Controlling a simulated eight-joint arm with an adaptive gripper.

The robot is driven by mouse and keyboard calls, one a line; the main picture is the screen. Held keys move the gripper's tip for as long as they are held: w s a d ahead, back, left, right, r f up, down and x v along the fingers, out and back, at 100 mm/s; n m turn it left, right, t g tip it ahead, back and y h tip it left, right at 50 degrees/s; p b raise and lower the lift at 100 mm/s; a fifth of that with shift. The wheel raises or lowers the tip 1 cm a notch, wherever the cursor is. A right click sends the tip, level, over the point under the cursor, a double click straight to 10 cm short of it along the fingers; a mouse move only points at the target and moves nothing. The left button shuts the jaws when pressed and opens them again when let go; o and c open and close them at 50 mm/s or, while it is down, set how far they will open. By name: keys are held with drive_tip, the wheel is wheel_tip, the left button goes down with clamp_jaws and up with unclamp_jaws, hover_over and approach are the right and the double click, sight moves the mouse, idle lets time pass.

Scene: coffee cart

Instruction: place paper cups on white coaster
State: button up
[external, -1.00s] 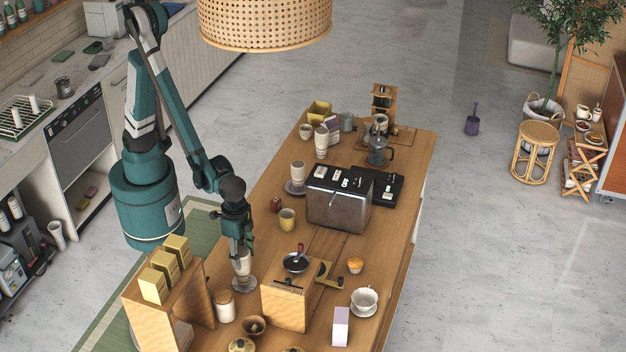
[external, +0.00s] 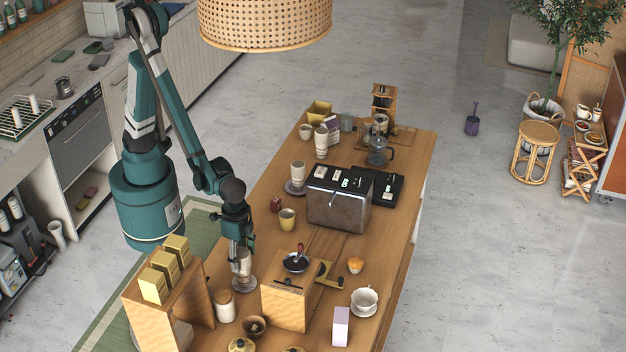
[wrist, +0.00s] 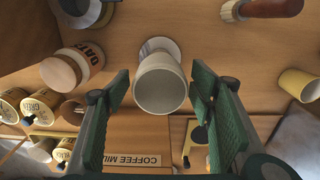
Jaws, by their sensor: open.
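A pale paper cup (wrist: 160,90) stands mouth-up between the fingers of my gripper (wrist: 160,84) in the wrist view. The fingers are open, with a visible gap on each side of the cup. A round whitish coaster (wrist: 160,47) shows beyond the cup, partly hidden by it. In the external view my gripper (external: 242,242) is low around the upper part of this cup (external: 243,268), which appears to rest on the coaster (external: 243,286). Another tall cup (external: 298,170) stands on a purplish-grey round piece (external: 294,189) further back. A similar tall cup (external: 321,146) stands beyond it.
A wooden coffee mill box (external: 285,305), a lidded jar (external: 224,306) and a wooden rack with gold boxes (external: 165,283) stand close to my gripper. A yellow cup (external: 287,220) and a metal toaster-like machine (external: 337,205) are further back. The table's right edge is mostly clear.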

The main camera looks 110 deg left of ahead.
drive_tip(key=shift+r, duration=0.1)
wheel_tip(320, 180, up, 12)
idle(1.0)
drive_tip(key=shift+a+r, duration=0.1)
idle(0.5)
drive_tip(key=s+a+r+t, duration=0.35)
drive_tip(key=a+r, duration=0.55)
drive_tip(key=a, duration=0.5)
drive_tip(key=s+a+r+t, duration=0.3)
drive_tip(key=s+a+r, duration=0.1)
drive_tip(key=s+a, duration=0.7)
drive_tip(key=a, duration=0.2)
drive_tip(key=shift+s+a+r+t, duration=0.15)
drive_tip(key=shift+s+a+t, duration=0.2)
drive_tip(key=shift+a, duration=0.05)
